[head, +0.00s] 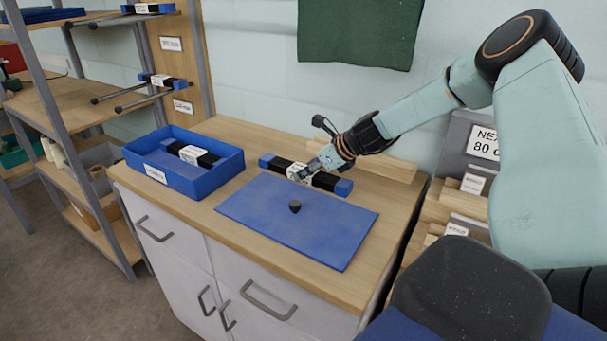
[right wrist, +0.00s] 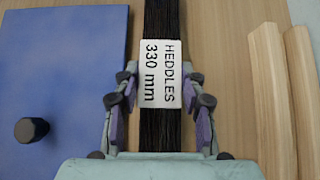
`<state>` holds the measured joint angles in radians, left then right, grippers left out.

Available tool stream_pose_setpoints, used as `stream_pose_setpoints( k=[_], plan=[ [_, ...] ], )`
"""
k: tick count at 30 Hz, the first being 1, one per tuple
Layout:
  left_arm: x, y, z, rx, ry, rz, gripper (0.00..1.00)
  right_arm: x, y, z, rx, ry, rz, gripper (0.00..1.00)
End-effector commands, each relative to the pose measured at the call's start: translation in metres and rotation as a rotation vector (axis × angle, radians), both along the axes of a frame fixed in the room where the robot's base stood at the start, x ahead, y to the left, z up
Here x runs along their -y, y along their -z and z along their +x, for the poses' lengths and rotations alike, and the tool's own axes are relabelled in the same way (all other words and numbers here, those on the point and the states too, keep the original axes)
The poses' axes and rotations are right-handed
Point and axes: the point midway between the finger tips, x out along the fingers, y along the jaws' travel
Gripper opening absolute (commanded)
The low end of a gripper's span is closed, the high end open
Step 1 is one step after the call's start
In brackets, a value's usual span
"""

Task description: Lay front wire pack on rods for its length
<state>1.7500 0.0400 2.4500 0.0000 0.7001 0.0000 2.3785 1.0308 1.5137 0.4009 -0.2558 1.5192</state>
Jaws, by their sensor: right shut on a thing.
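The front wire pack (head: 326,181) is a black bundle with blue ends and a white label. It lies on the wooden counter behind the blue mat. In the right wrist view the pack (right wrist: 162,25) runs up the picture, its label reading "HEDDLES 330 mm". My right gripper (head: 307,172) is shut around the pack's middle, with fingers on both sides of the label. Dark rods (head: 136,103) stick out from the middle shelf at the left, with a similar pack (head: 160,80) at them. Another similar pack (head: 190,154) lies in the blue tray. My left gripper is not in view.
The blue tray (head: 219,173) stands on the counter's left part. A flat blue mat (head: 260,232) with a small dark knob (head: 295,206) lies in front of the pack. Wooden strips (head: 385,166) lie behind it, along the wall. The shelf unit's grey posts (head: 85,150) stand left of the counter.

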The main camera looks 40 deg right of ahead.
Motion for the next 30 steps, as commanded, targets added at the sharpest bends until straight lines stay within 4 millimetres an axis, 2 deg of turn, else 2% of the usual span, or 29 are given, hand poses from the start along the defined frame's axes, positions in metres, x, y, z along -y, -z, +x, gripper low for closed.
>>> stream_pose_setpoints(
  k=[14, 20, 30],
  plan=[
    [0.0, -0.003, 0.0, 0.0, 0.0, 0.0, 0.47, 0.0, -0.004, 0.0, 0.001, -0.001, 0.0, 0.0],
    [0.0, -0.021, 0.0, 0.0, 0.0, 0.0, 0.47, 0.0, -0.023, 0.001, 0.002, -0.001, -0.001, 0.0],
    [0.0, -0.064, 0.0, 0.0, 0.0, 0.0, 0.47, 0.0, -0.07, 0.001, 0.002, -0.001, -0.001, 0.0]
  ],
)
